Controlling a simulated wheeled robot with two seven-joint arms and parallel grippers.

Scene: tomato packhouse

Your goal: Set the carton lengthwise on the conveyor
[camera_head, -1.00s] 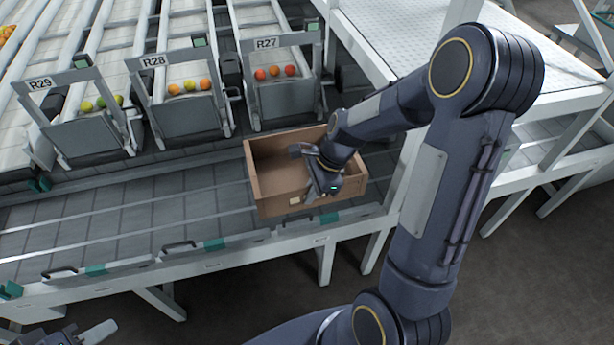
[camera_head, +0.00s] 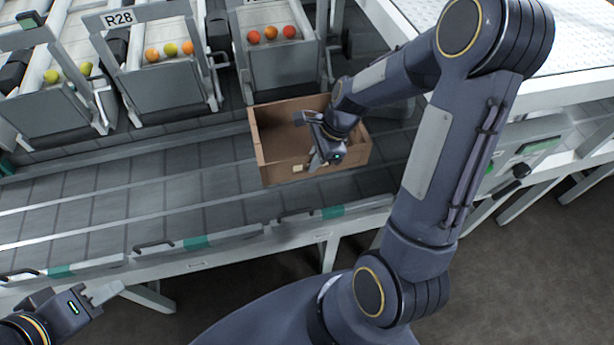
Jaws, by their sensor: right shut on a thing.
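The brown open-topped carton (camera_head: 287,152) is upright over the conveyor (camera_head: 150,205), below the R27 chute. It looks empty where its inside shows. Its longer side runs roughly along the belt. I cannot tell whether its base touches the belt. My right gripper (camera_head: 318,158) is shut on the carton's near wall, and the wrist hides part of that wall and the right side of the inside. My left gripper (camera_head: 98,293) is at the lower left, in front of the conveyor's near edge and away from the carton; its jaw gap cannot be made out.
Chutes with several tomatoes (camera_head: 271,33) stand along the conveyor's far side, close behind the carton. A near rail with teal pieces (camera_head: 197,243) borders the belt. The belt left of the carton is clear. A white perforated table (camera_head: 575,50) stands at the right.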

